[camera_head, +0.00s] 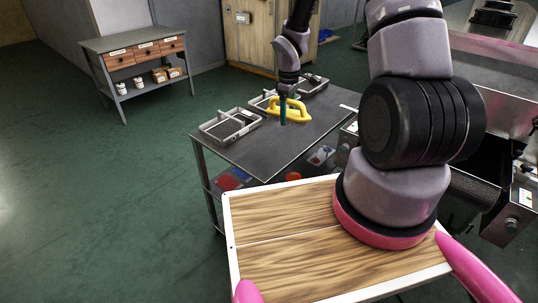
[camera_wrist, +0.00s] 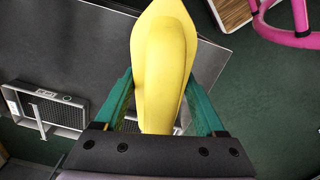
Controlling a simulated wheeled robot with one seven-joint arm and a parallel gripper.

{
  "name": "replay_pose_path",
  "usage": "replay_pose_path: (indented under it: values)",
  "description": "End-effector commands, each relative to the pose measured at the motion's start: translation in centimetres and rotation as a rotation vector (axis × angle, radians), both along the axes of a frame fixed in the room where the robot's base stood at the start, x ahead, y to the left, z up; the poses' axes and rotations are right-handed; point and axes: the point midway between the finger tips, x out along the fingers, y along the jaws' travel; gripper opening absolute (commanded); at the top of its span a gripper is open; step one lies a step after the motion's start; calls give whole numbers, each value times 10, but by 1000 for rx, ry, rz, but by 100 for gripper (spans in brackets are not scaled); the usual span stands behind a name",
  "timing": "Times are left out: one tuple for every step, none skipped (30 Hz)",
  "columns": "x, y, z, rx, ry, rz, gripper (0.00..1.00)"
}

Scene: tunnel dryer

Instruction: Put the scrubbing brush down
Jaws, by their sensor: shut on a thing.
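The scrubbing brush (camera_head: 291,110) is yellow with a looped handle. My gripper (camera_head: 284,108) is shut on it above the dark worktable (camera_head: 262,150). In the wrist view the yellow brush (camera_wrist: 163,60) fills the space between the green fingers of my gripper (camera_wrist: 160,100). The brush hangs over the tabletop near its middle. I cannot tell whether its underside touches the table. The bristles are not visible.
Grey trays (camera_head: 230,125) stand on the table left of and behind the brush; one shows in the wrist view (camera_wrist: 45,108). The table's front is bare. A shelf below holds red and blue items (camera_head: 228,182). A drawer bench (camera_head: 135,58) stands far left.

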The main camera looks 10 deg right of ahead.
Motion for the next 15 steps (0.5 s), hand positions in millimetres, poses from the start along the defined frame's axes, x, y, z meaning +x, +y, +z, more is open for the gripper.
replay_pose_path:
  values:
    - [-3, 9, -8, 1, 8, 170, 0]
    - [-4, 14, -12, 2, 8, 281, 0]
    - [-5, 21, -17, 3, 10, 424, 0]
    - [-6, 26, -21, 4, 11, 529, 0]
    - [-7, 31, -24, 5, 12, 628, 0]
    - [-8, 37, -28, 7, 12, 752, 0]
    - [-9, 41, -31, 9, 12, 840, 0]
    - [-10, 45, -34, 11, 12, 921, 0]
    - [-11, 49, -37, 12, 12, 1018, 0]
    - [-12, 52, -39, 12, 11, 1083, 0]
    - [-12, 55, -41, 14, 11, 1140, 0]
    - [-13, 58, -43, 15, 11, 1205, 0]
    - [-14, 60, -45, 17, 11, 1245, 0]
    - [-14, 62, -46, 17, 10, 1279, 0]
    - [-15, 63, -48, 18, 10, 1315, 0]
